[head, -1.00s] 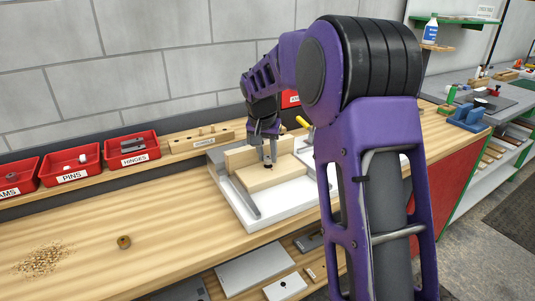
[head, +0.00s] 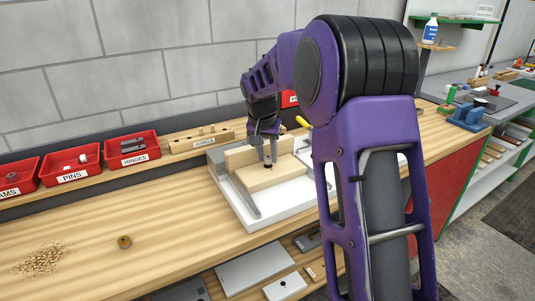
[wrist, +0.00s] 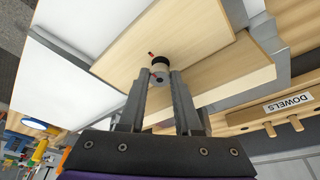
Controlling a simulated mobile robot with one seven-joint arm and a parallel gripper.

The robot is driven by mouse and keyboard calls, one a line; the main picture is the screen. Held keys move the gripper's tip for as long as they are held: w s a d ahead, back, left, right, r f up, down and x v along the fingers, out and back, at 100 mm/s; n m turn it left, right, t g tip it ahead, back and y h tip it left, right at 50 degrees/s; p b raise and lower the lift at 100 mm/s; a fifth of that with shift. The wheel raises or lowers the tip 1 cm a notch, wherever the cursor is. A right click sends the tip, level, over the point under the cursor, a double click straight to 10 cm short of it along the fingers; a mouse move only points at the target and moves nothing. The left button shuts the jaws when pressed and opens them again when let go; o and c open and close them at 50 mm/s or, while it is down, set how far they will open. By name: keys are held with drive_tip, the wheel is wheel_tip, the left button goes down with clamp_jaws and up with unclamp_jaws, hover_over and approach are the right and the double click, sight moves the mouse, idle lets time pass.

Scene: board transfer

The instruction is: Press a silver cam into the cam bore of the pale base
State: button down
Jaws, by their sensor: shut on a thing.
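The pale base (head: 262,181) is a light wooden board lying in a white tray-like fixture (head: 280,200) on the bench. In the wrist view the base (wrist: 205,28) fills the upper middle. My gripper (head: 268,160) points down at it, and its fingertips (wrist: 160,80) are shut on a small silver cam (wrist: 160,68). The cam is upright at a dark round spot on the base's face, with small red marks beside it. Whether it is in the bore or just above it, I cannot tell. The fingers partly hide the cam.
Red bins (head: 133,150) labelled hinges and pins stand at the back left, beside a wooden dowel block (head: 201,138). A small brown ring (head: 124,242) and shavings (head: 42,258) lie on the left bench. A taller wooden strip (head: 240,157) rises behind the base.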

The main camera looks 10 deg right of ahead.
drive_tip(key=shift+f+b, duration=0.55)
drive_tip(key=shift+f, duration=0.3)
drive_tip(key=c, duration=0.5)
unclamp_jaws()
drive_tip(key=shift+r, duration=0.1)
drive_tip(key=p+v, duration=0.3)
drive_tip(key=v, duration=1.4)
drive_tip(key=shift+s+r, duration=0.15)
drive_tip(key=shift+s, duration=0.05)
